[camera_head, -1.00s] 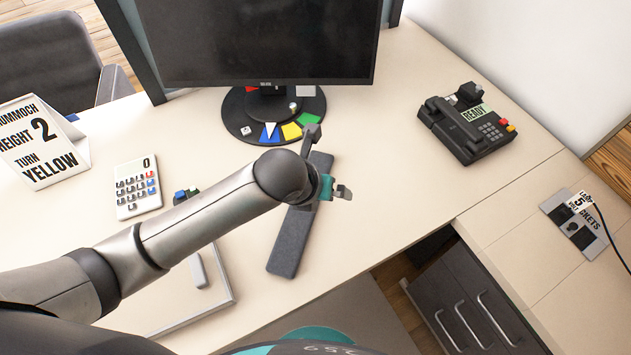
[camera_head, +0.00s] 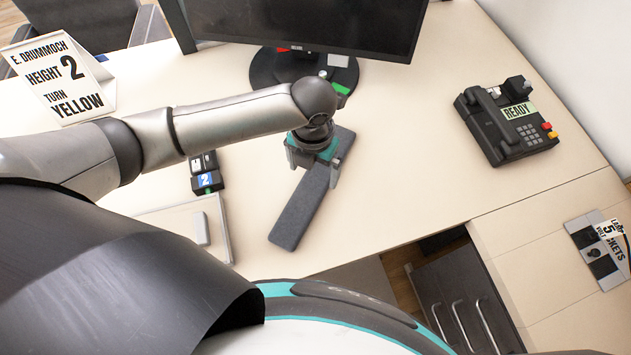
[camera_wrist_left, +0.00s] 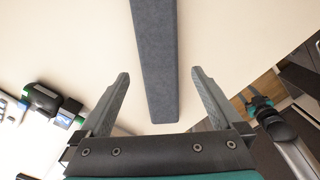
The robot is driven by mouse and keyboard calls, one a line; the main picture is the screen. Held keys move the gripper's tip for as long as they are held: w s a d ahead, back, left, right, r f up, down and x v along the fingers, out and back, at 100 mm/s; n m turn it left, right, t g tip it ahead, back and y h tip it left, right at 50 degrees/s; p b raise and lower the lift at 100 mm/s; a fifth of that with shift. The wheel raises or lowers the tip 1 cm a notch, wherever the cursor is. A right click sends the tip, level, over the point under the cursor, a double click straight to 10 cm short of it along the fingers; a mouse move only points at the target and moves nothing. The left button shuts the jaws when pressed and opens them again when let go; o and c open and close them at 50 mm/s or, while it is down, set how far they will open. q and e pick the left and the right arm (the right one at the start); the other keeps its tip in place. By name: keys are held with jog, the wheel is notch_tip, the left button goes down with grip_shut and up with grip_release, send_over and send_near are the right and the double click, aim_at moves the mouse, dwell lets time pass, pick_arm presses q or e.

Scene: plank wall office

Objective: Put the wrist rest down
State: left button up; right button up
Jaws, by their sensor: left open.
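The wrist rest (camera_head: 300,208) is a long dark grey bar lying flat on the pale desk, slanting toward the front edge. It also shows in the left wrist view (camera_wrist_left: 157,50). My left gripper (camera_head: 313,172) points down over its middle, fingers apart. In the left wrist view my left gripper (camera_wrist_left: 160,73) has one finger on each side of the bar, with gaps and no visible contact. The bar's far part is partly hidden by the gripper in the head view. A teal-and-black part, apparently my right gripper (camera_wrist_left: 257,102), is small at the right; its jaws are unclear.
A monitor (camera_head: 310,22) stands behind on a round base. A black phone (camera_head: 507,125) sits to the right. A sign (camera_head: 62,78), a small blue-labelled block (camera_head: 206,178) and a flat tray (camera_head: 222,228) are to the left. Desk right of the bar is clear.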

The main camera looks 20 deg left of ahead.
aim_at(314, 183)
pick_arm(q)
jog(key=shift+w+f+b, duration=0.15)
jog(key=shift+f+b, duration=0.3)
jog(key=shift+f, duration=1.1)
jog(key=shift+w+f+b, duration=0.15)
jog(key=shift+f+b, duration=0.25)
jog(key=shift+f, duration=1.1)
jog(key=shift+c, duration=0.2)
jog(key=shift+a+r, duration=0.1)
jog(key=c, duration=1.5)
